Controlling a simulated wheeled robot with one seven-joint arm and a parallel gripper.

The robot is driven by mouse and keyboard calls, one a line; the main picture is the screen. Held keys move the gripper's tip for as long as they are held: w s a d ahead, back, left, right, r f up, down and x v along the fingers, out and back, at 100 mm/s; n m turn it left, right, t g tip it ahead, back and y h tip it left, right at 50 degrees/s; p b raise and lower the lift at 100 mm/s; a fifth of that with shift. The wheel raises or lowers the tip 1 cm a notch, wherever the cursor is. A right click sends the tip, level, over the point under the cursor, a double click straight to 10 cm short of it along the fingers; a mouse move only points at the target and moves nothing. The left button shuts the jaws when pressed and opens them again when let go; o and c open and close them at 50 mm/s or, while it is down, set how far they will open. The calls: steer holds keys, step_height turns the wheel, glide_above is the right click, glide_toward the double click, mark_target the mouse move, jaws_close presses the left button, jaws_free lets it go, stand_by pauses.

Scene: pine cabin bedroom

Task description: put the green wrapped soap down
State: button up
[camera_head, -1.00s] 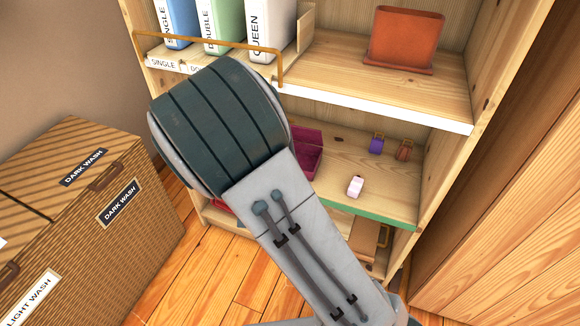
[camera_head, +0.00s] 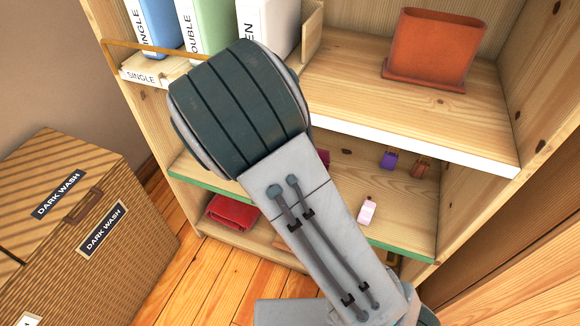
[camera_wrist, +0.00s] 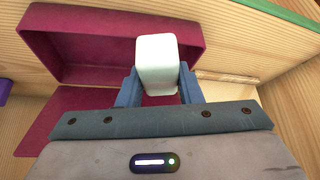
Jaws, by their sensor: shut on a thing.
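The green wrapped soap (camera_wrist: 157,65) is a pale, whitish-green block with rounded edges in the wrist view. My gripper (camera_wrist: 159,88) is shut on it, one blue-grey finger on each side. Behind the soap is a crimson open box (camera_wrist: 85,45) with a flat crimson part below it; I cannot tell whether the soap touches it. In the head view my arm hides the gripper, the soap and nearly all of the crimson box.
The shelf unit's middle board (camera_head: 405,200) holds a pink-white bottle (camera_head: 367,211), a purple item (camera_head: 389,160) and a brown item (camera_head: 421,166). A red item (camera_head: 232,212) lies below. Wicker hampers (camera_head: 120,225) stand left.

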steer(key=a+m, duration=0.1)
steer(key=w+a+r+m+h+p, duration=0.1)
steer(key=shift+w+a+r, duration=0.2)
steer(key=shift+a, duration=0.1)
steer(key=shift+a+r+m, duration=0.2)
steer(key=shift+m, duration=0.2)
steer(key=shift+w+h, duration=0.1)
steer(key=shift+h, duration=0.2)
steer(key=shift+m, duration=0.3)
steer(key=d+f+b, duration=0.1)
steer(key=d+f, duration=0.1)
steer(key=d, duration=0.1)
steer(key=w+d+f+b, duration=0.1)
steer(key=d, duration=0.3)
steer(key=d+f+b, duration=0.2)
steer(key=d, duration=0.1)
steer(key=shift+w+d+f, duration=0.2)
steer(key=shift+d+f, duration=0.1)
steer(key=shift+d, duration=0.05)
steer(key=shift+w+d+f+b, duration=0.1)
steer(key=shift+d+f+b, duration=0.25)
steer(key=shift+d+f, duration=0.3)
steer(key=shift+w+d+f+b, duration=0.1)
steer(key=shift+d+f+b, duration=0.3)
steer(key=shift+d, duration=0.4)
steer(key=shift+f, duration=0.1)
steer(key=shift+f, duration=0.15)
steer(key=o, duration=1)
